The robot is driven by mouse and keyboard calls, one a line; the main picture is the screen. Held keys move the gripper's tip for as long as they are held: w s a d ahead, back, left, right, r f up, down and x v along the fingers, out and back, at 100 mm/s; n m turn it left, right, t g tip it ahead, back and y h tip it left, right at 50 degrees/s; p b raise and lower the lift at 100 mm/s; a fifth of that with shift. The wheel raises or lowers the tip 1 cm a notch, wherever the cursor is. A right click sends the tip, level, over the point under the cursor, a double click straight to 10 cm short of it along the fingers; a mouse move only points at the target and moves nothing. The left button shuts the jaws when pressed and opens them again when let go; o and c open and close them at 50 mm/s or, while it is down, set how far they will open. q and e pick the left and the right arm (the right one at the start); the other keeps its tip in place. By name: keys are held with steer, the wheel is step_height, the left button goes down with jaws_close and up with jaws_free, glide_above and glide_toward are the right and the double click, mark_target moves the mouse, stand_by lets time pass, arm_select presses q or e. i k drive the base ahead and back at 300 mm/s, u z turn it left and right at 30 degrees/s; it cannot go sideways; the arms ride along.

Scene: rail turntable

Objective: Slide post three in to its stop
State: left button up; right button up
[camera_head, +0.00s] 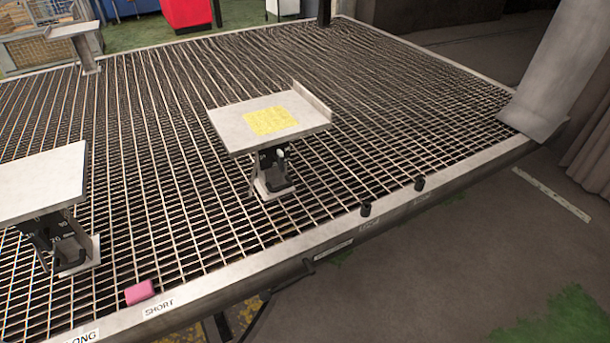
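Three posts with flat light-grey top plates stand on a slatted metal grating (180,235). The middle post (272,170) carries a plate (235,130) with a yellow patch (270,120) and a raised lip on its right side. The left post (62,240) has a plain plate (40,182) cut off by the left edge, with small markings below it. A smaller post (86,55) stands at the far left. I cannot read which one is post three. Neither of my grippers is in view.
A pink block (139,292) lies near the front rim (215,290), beside a label reading SHORT (158,308); another reads LONG (83,337). Two black knobs (366,209) (420,184) sit along the rim. A red bin (187,12) stands beyond the grating. Open floor lies at right.

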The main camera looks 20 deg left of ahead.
mark_target(271, 184)
steer(key=u, duration=0.4)
steer(key=i, duration=0.9)
steer(key=u, duration=1.05)
steer(key=i, duration=0.25)
steer(key=u, duration=0.25)
